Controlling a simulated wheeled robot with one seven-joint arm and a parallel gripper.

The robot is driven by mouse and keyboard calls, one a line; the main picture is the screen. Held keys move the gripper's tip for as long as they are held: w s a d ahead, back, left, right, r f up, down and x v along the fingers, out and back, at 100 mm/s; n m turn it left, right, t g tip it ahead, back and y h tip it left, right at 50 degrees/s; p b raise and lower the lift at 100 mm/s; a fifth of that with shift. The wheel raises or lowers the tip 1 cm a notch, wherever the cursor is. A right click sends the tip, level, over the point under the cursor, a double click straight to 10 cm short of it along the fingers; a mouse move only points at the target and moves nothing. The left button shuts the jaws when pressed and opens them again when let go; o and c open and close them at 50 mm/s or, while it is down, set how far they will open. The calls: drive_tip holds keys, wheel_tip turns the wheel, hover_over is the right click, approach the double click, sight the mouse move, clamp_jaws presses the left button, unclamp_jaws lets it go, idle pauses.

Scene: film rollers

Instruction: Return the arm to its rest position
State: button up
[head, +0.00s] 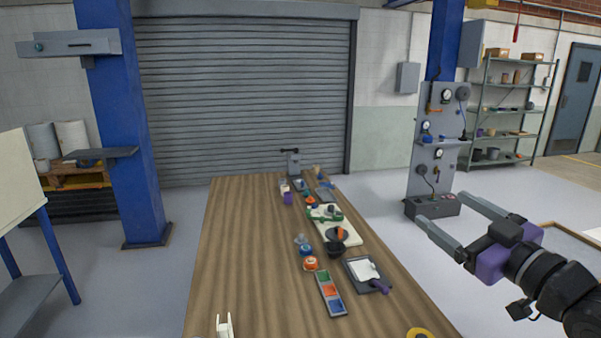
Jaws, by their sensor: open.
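My gripper (450,222) is at the right of the head view, with a purple and black body and two long grey fingers. The fingers are spread wide apart with nothing between them. It is raised beside the right edge of the wooden table (240,255), pointing left and away. My black arm enters from the lower right corner; the rest of it is out of view.
On the table are a tray with coloured blocks (331,294), a dark tray with a white sheet (365,270), an orange item (311,263), a black cup (335,248) and a white board (348,236). The table's left side is mostly clear. A grey gauge panel (433,155) stands behind my gripper.

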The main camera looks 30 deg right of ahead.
drive_tip(key=s+a+r+m+t+h, duration=0.3)
drive_tip(key=a+r+m+t+h, duration=0.15)
drive_tip(key=r+m+h, duration=0.35)
drive_tip(key=s+a+f+m+g+h, duration=0.1)
drive_tip(key=s+a+f+m+g, duration=0.3)
drive_tip(key=f, duration=0.6)
drive_tip(key=s+a+f+m+g, duration=0.1)
drive_tip(key=s+a+f, duration=0.45)
drive_tip(key=f, duration=0.35)
drive_tip(key=s+a+f+n+g+y, duration=0.3)
drive_tip(key=s+a+f+n+y, duration=0.7)
drive_tip(key=s+f, duration=0.5)
drive_tip(key=shift+s+a+f+y, duration=0.3)
drive_tip(key=shift+s+a+y, duration=0.2)
drive_tip(key=shift+s+a, duration=0.5)
